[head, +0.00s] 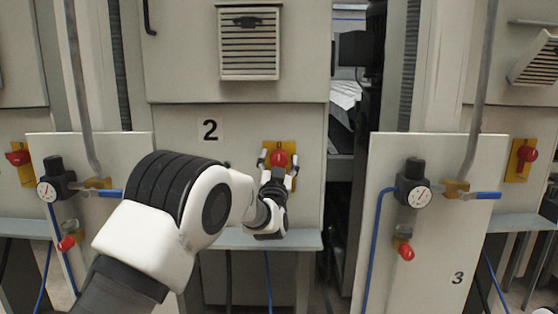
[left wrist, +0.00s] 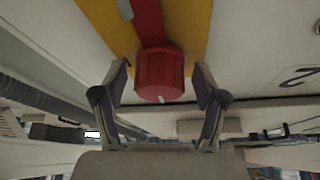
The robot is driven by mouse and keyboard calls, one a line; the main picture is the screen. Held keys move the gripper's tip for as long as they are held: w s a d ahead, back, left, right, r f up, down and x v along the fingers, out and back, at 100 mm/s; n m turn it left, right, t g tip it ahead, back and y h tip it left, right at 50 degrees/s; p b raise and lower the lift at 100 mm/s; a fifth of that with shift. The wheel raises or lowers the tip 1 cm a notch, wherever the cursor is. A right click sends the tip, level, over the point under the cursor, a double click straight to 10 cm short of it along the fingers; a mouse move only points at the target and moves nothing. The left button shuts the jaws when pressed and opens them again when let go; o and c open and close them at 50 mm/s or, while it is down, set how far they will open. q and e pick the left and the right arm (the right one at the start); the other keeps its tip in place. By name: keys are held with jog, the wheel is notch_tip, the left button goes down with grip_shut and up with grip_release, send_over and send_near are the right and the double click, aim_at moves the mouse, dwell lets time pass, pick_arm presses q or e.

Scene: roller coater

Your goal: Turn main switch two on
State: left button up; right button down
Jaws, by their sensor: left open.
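Main switch two is a red rotary knob (head: 279,158) on a yellow plate (head: 270,146), on the grey cabinet front to the right of the label "2" (head: 210,130). In the left wrist view the red knob (left wrist: 160,76) lies between the two fingers. My left gripper (head: 278,168) is open at the switch, with one finger on each side of the knob. In the left wrist view both fingers of the left gripper (left wrist: 160,88) stand apart from the knob, with a gap on each side. My right gripper is not in view.
A grey ledge (head: 225,240) runs below the switch. Panels with pressure gauges (head: 419,196), blue hoses and red valves stand on both sides. Other red switches on yellow plates sit at far left (head: 18,157) and far right (head: 525,154). A vent (head: 249,43) is above.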

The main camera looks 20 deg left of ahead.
pick_arm(q)
jog(key=c, duration=1.2)
jog(key=shift+o, duration=0.3)
jog(key=shift+m, duration=0.5)
jog(key=m+h, duration=0.3)
jog(key=m, duration=0.3)
jog(key=m+g+h, duration=0.1)
jog(key=m, duration=0.2)
jog(key=m+g+h, duration=0.1)
jog(key=m+h, duration=0.1)
jog(key=m, duration=0.1)
jog(key=shift+m, duration=0.3)
jog(key=m+g, duration=0.1)
jog(key=m, duration=0.2)
jog(key=shift+m+g, duration=0.3)
jog(key=shift+m, duration=0.1)
jog(key=shift+f+m+g, duration=0.1)
jog(key=shift+m+g, duration=0.6)
jog(key=shift+m, duration=1.1)
